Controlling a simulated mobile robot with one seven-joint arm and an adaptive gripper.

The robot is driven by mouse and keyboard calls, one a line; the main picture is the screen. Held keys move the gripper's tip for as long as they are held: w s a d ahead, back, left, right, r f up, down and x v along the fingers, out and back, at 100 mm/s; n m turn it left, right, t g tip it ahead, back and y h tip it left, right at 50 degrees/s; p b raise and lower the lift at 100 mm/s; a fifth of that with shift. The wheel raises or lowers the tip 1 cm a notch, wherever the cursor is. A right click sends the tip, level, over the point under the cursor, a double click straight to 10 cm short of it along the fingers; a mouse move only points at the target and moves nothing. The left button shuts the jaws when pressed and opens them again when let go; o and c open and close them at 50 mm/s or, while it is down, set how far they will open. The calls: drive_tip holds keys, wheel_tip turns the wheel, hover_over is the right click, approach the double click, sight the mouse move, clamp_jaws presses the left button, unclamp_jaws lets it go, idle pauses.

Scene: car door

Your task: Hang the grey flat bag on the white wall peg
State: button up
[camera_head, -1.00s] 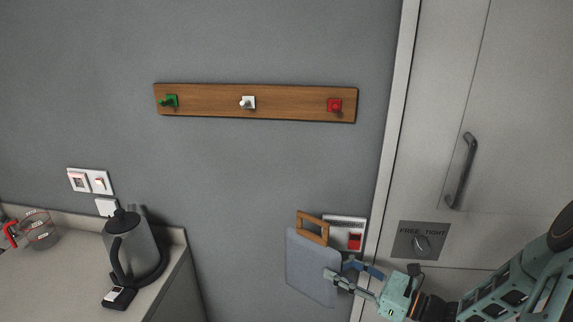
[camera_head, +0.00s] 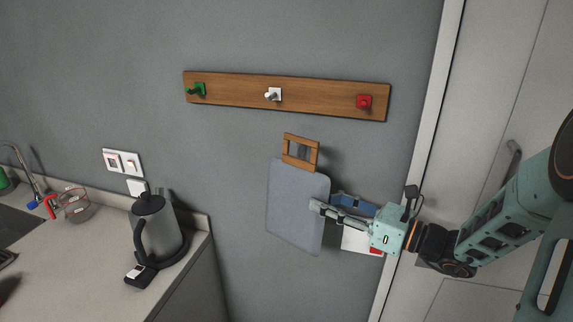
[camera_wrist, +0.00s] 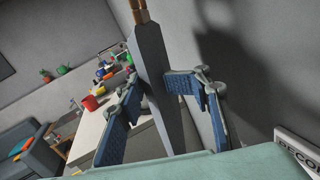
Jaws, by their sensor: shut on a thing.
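The grey flat bag (camera_head: 297,207) hangs upright in front of the wall in the head view, with its brown open handle (camera_head: 301,151) at the top. My gripper (camera_head: 326,207) is shut on the bag's right edge. In the wrist view the bag (camera_wrist: 158,85) shows edge-on between the fingers of my gripper (camera_wrist: 160,100). The white wall peg (camera_head: 273,94) sits in the middle of a wooden board (camera_head: 320,97), above and slightly left of the bag's handle. The peg is bare.
A green peg (camera_head: 196,89) and a red peg (camera_head: 364,102) flank the white one on the board. A kettle (camera_head: 155,230) stands on the counter (camera_head: 75,265) at left. A white panel (camera_head: 357,241) is partly hidden behind my gripper. The wall between bag and board is clear.

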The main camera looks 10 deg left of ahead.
sight(297, 159)
drive_tip(key=s+a+r+g, duration=0.1)
drive_tip(key=s+a+r, duration=0.3)
drive_tip(key=a+r, duration=0.6)
drive_tip(key=shift+y, duration=0.4)
drive_tip(key=shift+w+d+r+b, duration=0.1)
drive_tip(key=shift+w+d, duration=0.3)
drive_tip(key=shift+w, duration=0.95)
drive_tip(key=shift+w+d+b, duration=0.1)
drive_tip(key=shift+w+d, duration=0.35)
drive_tip(key=shift+w, duration=0.9)
drive_tip(key=shift+w+d+r+b, duration=0.1)
drive_tip(key=shift+w+d, duration=0.3)
drive_tip(key=shift+w, duration=0.95)
drive_tip(key=shift+w+d+f, duration=0.15)
drive_tip(key=shift+w+f, duration=0.4)
drive_tip(key=shift+w, duration=0.2)
